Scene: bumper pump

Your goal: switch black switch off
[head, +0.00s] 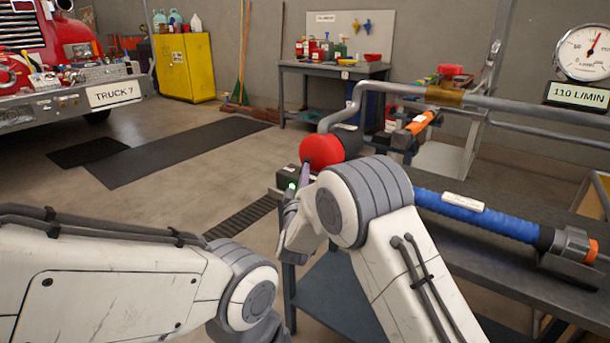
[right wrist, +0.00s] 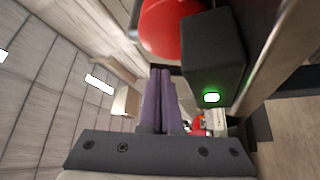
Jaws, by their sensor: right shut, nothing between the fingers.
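A small black switch box (head: 285,178) with a lit green light sits at the left end of the bench, beside a red ball-shaped part (head: 321,152). In the right wrist view the black box (right wrist: 213,60) shows its green light on the lower edge; I cannot make out a separate lever or button. My right gripper (head: 305,172) is shut and empty, its purple fingers close to the box. In the right wrist view the fingertips (right wrist: 161,72) lie left of the box and below the red part; I cannot tell whether they touch. My left gripper is not in view.
The dark bench (head: 530,262) carries a blue hose (head: 478,215) and an orange-ended coupling (head: 572,245). A grey pipe (head: 520,104) runs behind, with a gauge (head: 586,52) above. A red truck (head: 60,50) stands back left.

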